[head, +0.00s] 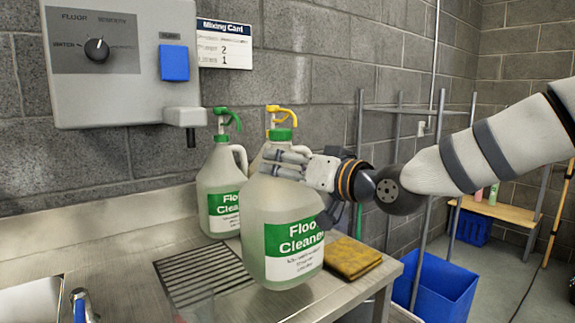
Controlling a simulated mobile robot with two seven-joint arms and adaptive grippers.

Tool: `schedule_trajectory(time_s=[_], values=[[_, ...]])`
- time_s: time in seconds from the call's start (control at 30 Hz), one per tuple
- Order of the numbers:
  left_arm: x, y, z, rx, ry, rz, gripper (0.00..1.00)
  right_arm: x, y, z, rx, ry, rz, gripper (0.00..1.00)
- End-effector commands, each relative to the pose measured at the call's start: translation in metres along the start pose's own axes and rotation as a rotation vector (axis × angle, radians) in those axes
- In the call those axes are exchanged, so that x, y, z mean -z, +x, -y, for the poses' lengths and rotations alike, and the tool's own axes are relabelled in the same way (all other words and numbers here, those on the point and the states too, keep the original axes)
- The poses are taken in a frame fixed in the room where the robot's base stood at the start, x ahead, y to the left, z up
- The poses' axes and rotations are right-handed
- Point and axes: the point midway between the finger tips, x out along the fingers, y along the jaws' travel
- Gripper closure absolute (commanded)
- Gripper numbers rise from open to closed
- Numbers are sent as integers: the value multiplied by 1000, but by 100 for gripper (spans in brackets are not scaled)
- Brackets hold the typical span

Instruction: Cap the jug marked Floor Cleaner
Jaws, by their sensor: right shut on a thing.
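The front jug (258,210) is pale and translucent, with a green and white label that reads Floor Cleaner. A green cap (281,134) shows on its neck. My right gripper (290,163) comes in from the right and is shut on this jug just below the cap, around its upper part. The jug is about upright over the steel counter; I cannot tell whether its base touches. A second jug (211,180) behind it to the left has a similar green label and a green pump top (224,120). My left gripper is not in view.
A yellow pump top (283,110) shows behind the front jug; its container is mostly hidden. A drain grate (203,272), a yellow sponge or cloth (350,257) and a tap (82,303) are close by. A grey dispenser (120,60) hangs above. A blue bin (437,285) stands right.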

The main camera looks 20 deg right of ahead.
Motion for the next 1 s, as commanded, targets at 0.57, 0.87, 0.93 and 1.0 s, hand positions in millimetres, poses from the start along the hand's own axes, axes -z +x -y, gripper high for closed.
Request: schedule_trajectory(time_s=[0.57,0.87,0.93,1.0], values=[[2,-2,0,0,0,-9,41,-25,5,-14,5,-4,-16,100],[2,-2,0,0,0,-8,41,-29,5,-16,5,-3,-15,100],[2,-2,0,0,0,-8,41,-31,5,-16,5,-3,-14,100],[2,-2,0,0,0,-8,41,-33,5,-17,4,-3,-14,100]])
